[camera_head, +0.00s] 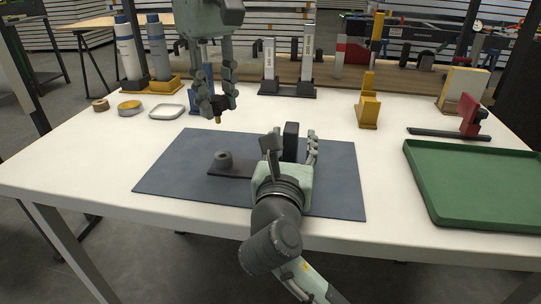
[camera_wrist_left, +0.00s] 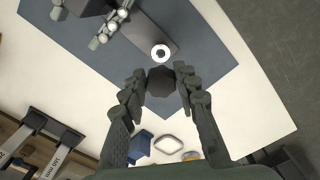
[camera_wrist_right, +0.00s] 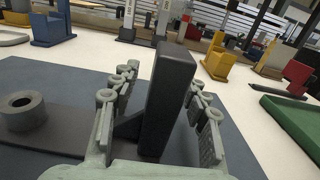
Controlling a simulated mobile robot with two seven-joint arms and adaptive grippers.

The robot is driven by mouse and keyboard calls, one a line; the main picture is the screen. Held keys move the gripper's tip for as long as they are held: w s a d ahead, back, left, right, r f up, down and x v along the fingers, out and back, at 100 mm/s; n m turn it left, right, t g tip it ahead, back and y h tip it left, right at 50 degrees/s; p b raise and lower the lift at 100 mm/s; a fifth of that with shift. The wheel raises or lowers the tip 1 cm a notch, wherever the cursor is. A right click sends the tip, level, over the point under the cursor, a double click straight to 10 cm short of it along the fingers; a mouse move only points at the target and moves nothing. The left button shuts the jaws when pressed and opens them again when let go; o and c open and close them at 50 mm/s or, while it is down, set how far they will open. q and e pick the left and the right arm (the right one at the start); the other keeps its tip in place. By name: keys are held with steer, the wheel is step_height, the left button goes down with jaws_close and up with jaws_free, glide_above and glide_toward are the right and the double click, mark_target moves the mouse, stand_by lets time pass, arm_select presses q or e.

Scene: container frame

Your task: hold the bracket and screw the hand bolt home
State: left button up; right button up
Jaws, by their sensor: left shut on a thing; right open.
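The dark bracket lies on the blue-grey mat (camera_head: 170,170), with a flat base (camera_head: 228,169), a round hollow boss (camera_head: 223,160) at its left end and an upright block (camera_head: 291,138) at its right. My left gripper (camera_head: 216,100) is shut on the hand bolt (camera_wrist_left: 161,82), a black knob whose brass-coloured tip (camera_head: 218,119) points down. It hangs above and behind the boss, apart from it. The boss shows its open hole in the left wrist view (camera_wrist_left: 161,52). My right gripper (camera_wrist_right: 163,103) is open, with its fingers either side of the upright block; contact cannot be told.
A green tray (camera_head: 425,214) sits at the right. A tape roll (camera_head: 101,105), a yellow-topped tin (camera_head: 130,108) and a white dish (camera_head: 167,111) lie at the back left. A yellow holder (camera_head: 368,110) and bottles in stands line the back. Bare white table surrounds the mat.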

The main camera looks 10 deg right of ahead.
jaws_close()
stand_by(0.7)
